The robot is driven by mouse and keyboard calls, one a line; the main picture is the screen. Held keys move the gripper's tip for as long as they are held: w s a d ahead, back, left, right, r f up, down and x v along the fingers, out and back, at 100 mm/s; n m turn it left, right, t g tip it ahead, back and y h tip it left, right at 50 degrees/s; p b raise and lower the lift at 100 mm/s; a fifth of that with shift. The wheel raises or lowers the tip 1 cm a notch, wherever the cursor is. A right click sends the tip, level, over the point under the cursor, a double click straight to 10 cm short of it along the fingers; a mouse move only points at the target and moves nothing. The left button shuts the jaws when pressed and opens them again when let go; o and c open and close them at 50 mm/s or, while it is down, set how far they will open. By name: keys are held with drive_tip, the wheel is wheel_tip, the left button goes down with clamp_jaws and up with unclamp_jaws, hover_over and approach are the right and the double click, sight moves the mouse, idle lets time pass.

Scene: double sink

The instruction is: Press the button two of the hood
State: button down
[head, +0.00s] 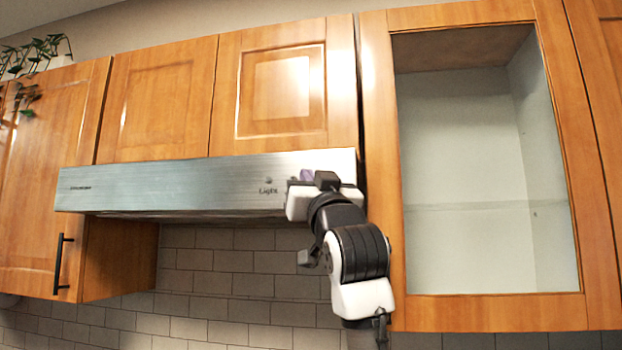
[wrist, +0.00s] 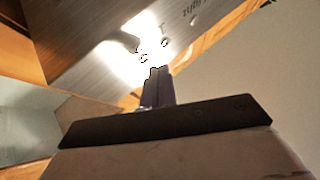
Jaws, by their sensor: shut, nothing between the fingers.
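The hood (head: 170,185) is a long brushed-metal box under the cabinets. Its front has a small round button (head: 268,180) above the word "Light" near the right end. In the wrist view the hood front (wrist: 95,60) is tilted and glary. Two small round buttons (wrist: 143,58) (wrist: 165,43) show just beyond my fingertips, and the light button (wrist: 193,20) sits farther up and right. No button is clearly marked as two. My gripper (head: 304,176), with purple fingers, is shut and empty at the hood's right end. The fingers (wrist: 157,86) point at the two buttons; I cannot tell whether they touch.
Wooden cabinet doors (head: 280,85) are above the hood. An open-fronted or glazed cabinet (head: 480,150) stands close to the right of my arm. Grey tiles (head: 235,262) cover the wall below. The space under the hood is clear to the left.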

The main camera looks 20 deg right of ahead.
drive_tip(key=shift+w, duration=0.1)
idle(0.3)
drive_tip(key=shift+w+d, duration=0.25)
drive_tip(key=shift+w, duration=0.05)
drive_tip(key=shift+w+d, duration=0.1)
drive_tip(key=shift+w, duration=0.05)
idle(0.5)
drive_tip(key=shift+s+a, duration=0.35)
drive_tip(key=shift+s, duration=0.2)
drive_tip(key=s+a+b, duration=0.2)
drive_tip(key=s+a, duration=0.1)
drive_tip(key=s, duration=0.2)
drive_tip(key=shift+a+b, duration=0.2)
drive_tip(key=shift+b, duration=0.15)
idle(1.5)
